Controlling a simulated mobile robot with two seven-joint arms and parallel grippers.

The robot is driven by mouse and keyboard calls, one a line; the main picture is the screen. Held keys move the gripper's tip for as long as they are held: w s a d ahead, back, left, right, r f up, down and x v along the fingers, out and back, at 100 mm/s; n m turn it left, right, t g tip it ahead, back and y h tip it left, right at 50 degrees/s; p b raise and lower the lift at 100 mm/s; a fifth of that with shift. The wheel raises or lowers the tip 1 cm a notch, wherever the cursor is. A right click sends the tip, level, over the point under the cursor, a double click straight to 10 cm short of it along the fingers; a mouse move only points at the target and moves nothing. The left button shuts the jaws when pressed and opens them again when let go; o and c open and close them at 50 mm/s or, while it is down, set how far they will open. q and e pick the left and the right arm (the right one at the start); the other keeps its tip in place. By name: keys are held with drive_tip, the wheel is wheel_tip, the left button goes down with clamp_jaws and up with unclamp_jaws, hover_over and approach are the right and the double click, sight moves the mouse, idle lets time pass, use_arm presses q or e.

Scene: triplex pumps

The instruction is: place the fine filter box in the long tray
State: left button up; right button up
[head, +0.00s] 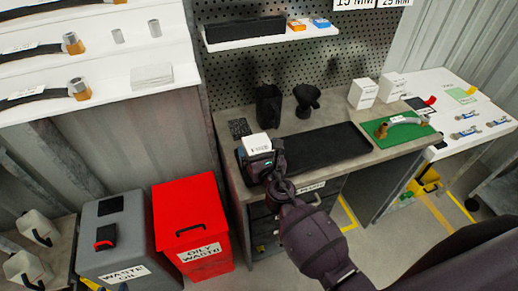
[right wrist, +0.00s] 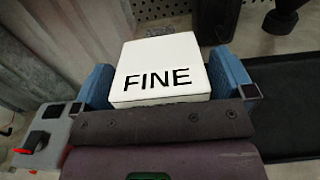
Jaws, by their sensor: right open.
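The fine filter box (head: 257,144) is white, and its "FINE" label reads clearly in the right wrist view (right wrist: 160,65). My right gripper (head: 262,160) is open, with its blue fingers on either side of the box; whether they touch it I cannot tell. The long tray (head: 325,146) is black, shallow and empty along its visible middle and right. The box is at the tray's left end; the gripper hides its underside, so I cannot tell if it rests on the tray floor. My left gripper is out of view.
Two white boxes (head: 362,94) stand behind the tray's right end. A black bin (head: 268,105) and a black funnel-like part (head: 306,100) stand behind it. A red oily-waste bin (head: 190,215) stands left of the bench.

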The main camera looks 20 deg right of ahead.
drive_tip(key=s, duration=1.2)
drive_tip(key=shift+d+b, duration=0.2)
drive_tip(key=shift+b, duration=0.25)
drive_tip(key=s+d+f+m+g, duration=0.2)
drive_tip(key=s+d+f+m, duration=0.1)
drive_tip(key=m, duration=0.8)
drive_tip(key=s+d+f+m+g, duration=0.2)
drive_tip(key=s+d+f+m, duration=0.2)
drive_tip(key=m, duration=0.8)
drive_tip(key=s+d+f+m+g, duration=0.2)
drive_tip(key=s+m, duration=0.4)
drive_tip(key=m, duration=0.6)
drive_tip(key=shift+s+d+f+h, duration=0.4)
drive_tip(key=shift+d+f, duration=0.25)
drive_tip(key=shift+d, duration=0.55)
drive_tip(key=shift+c, duration=0.3)
